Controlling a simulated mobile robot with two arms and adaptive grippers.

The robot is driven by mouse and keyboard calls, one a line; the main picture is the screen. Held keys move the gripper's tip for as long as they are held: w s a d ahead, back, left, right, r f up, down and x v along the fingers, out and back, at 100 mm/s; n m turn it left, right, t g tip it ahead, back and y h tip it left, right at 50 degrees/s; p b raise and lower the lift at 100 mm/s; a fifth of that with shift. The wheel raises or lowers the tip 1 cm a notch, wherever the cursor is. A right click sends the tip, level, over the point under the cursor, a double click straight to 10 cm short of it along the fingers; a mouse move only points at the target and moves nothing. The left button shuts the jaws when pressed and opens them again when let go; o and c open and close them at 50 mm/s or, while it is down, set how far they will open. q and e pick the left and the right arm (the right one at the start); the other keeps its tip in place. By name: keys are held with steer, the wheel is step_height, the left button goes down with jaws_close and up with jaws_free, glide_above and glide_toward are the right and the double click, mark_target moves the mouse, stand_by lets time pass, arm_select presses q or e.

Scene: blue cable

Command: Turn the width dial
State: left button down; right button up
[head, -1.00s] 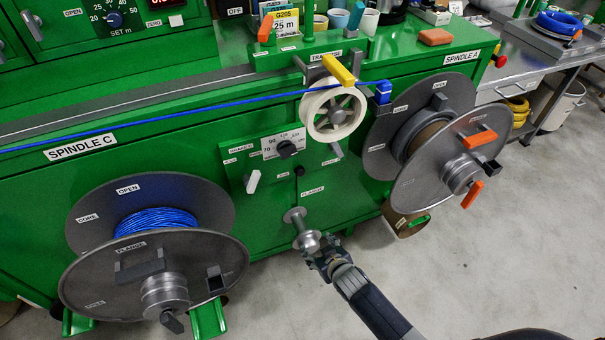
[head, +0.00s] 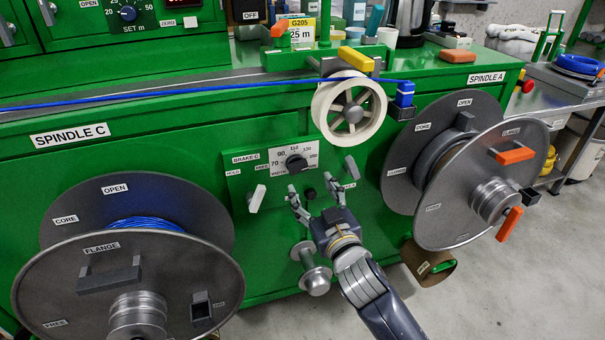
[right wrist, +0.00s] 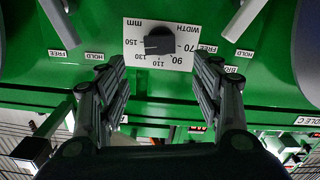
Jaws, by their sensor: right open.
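The width dial (head: 296,163) is a black knob on a white scale plate (head: 307,155) on the green machine front. It also shows in the right wrist view (right wrist: 158,42), upside down, at the top middle with its numbers. My right gripper (head: 315,187) is open and empty, just below the dial in the head view. In the right wrist view, its two fingers (right wrist: 157,78) stand wide apart, either side of the plate's lower part. The dial lies beyond the fingertips and I see no contact. My left gripper is not in view.
A white brake lever (head: 257,197) is left of the dial and a grey lever (head: 351,168) right of it. Large reels (head: 130,275) (head: 455,190) flank the panel; a white pulley (head: 350,115) is above.

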mark_target(299, 166)
steer(key=b+x, duration=0.1)
steer(key=x, duration=0.7)
steer(key=shift+f+b, duration=0.1)
steer(key=shift+b, duration=0.2)
steer(key=shift+x, duration=0.8)
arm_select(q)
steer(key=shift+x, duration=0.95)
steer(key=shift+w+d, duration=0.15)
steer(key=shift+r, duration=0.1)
arm_select(e)
steer(key=c, duration=1.1)
